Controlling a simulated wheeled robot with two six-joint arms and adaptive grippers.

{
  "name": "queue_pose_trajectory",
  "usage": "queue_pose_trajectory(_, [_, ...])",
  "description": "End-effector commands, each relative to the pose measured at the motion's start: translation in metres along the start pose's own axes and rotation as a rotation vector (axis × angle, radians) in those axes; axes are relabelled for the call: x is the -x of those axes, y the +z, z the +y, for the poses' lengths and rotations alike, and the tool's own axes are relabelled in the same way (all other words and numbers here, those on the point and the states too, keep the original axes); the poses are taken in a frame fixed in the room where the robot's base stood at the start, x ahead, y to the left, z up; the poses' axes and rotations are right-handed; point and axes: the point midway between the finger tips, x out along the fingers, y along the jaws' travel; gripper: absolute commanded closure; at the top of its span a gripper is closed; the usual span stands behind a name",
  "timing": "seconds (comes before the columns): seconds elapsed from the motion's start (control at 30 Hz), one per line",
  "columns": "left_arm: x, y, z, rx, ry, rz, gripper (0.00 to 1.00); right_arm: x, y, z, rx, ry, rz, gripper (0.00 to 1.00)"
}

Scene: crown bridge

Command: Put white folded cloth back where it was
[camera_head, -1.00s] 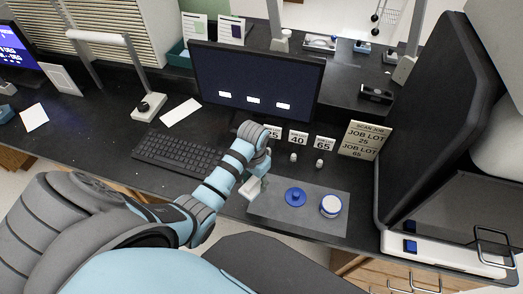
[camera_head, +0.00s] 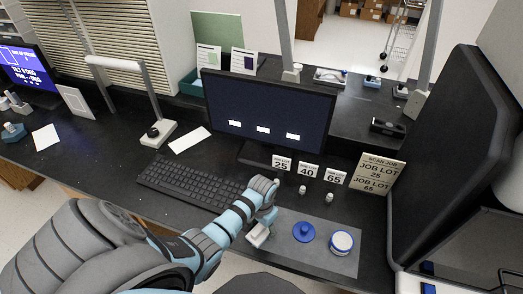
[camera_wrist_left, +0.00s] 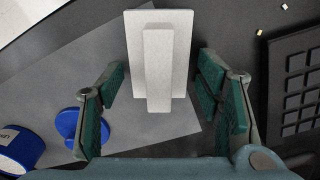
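The white folded cloth (camera_wrist_left: 168,70) shows in the left wrist view as a pale slab with a narrower raised fold on top. It lies over the grey mat (camera_wrist_left: 150,125). My left gripper (camera_wrist_left: 162,100) is open, with one green-padded finger on each side of the cloth and a gap to both. In the head view the cloth (camera_head: 257,236) shows at the left end of the grey mat (camera_head: 330,264), just below my left gripper (camera_head: 264,224), which partly hides it. My right gripper is not in view.
On the mat are a blue knobbed disc (camera_head: 304,232) and a blue-and-white round tub (camera_head: 342,242). A keyboard (camera_head: 190,184) lies to the left. Behind stand a monitor (camera_head: 265,112), number cards (camera_head: 308,171) and two small pale pieces (camera_head: 302,190).

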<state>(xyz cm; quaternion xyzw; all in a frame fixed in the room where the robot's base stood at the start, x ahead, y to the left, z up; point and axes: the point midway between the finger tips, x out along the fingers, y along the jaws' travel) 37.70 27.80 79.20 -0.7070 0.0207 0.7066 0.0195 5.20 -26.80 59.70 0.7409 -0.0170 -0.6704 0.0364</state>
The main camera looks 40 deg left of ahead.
Motion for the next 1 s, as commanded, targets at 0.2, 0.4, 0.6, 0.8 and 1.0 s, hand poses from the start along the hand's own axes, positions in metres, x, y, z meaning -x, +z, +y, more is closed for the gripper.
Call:
queue_pose_trajectory(0.2, [0.001,0.0,0.0,0.0,0.0,0.0,0.35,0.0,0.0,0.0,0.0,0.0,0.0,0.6])
queue_pose_trajectory(0.4, [0.011,-0.001,0.0,-0.001,0.0,0.002,0.35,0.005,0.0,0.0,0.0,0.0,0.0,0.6])
queue_pose_trajectory(0.6, [0.062,-0.001,0.0,-0.001,0.0,0.005,0.35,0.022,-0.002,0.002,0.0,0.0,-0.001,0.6])
queue_pose_trajectory(0.8, [0.111,-0.001,0.0,-0.001,0.0,0.004,0.35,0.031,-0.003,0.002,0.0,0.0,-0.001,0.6])
queue_pose_trajectory(1.0, [0.125,-0.001,0.0,0.0,0.001,0.001,0.35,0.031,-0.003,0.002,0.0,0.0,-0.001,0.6])
